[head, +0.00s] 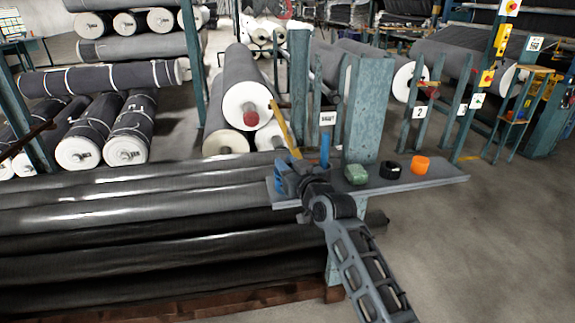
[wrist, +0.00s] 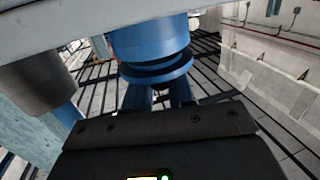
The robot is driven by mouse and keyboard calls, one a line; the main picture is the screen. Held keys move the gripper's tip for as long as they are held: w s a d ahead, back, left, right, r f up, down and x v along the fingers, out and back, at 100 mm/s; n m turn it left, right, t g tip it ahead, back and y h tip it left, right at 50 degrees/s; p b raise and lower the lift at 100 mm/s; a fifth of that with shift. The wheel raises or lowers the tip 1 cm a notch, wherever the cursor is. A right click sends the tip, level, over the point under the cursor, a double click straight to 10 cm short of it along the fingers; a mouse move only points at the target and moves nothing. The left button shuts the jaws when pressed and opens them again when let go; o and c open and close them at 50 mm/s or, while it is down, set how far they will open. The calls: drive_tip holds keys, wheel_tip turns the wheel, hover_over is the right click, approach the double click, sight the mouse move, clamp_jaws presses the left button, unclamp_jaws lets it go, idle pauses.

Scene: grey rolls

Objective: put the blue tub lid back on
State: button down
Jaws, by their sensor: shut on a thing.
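The blue tub (wrist: 150,38) shows in the wrist view against the pale grey board (wrist: 90,14), which runs along the top of that picture. A blue disc-shaped lid (wrist: 165,73) sits at the tub's mouth, between the tub and my gripper (wrist: 158,92). My gripper's fingers are shut on the lid. A dark line shows between lid and tub; I cannot tell whether they touch. In the head view my gripper (head: 292,182) is at the left end of the grey shelf (head: 430,180), where it largely hides tub and lid.
On the shelf stand a blue cylinder (head: 325,148), a green item (head: 356,174), a black ring (head: 390,169) and an orange piece (head: 420,165). A teal post (head: 369,110) rises behind. Long grey rolls (head: 120,215) lie left of the shelf.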

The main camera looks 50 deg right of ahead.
drive_tip(key=shift+f+b, duration=0.45)
drive_tip(key=shift+f, duration=0.1)
drive_tip(key=c, duration=0.9)
unclamp_jaws()
drive_tip(key=shift+o, duration=0.2)
drive_tip(key=shift+s, duration=0.1)
drive_tip(key=v, duration=0.7)
drive_tip(key=shift+s, duration=0.3)
drive_tip(key=shift+a, duration=0.1)
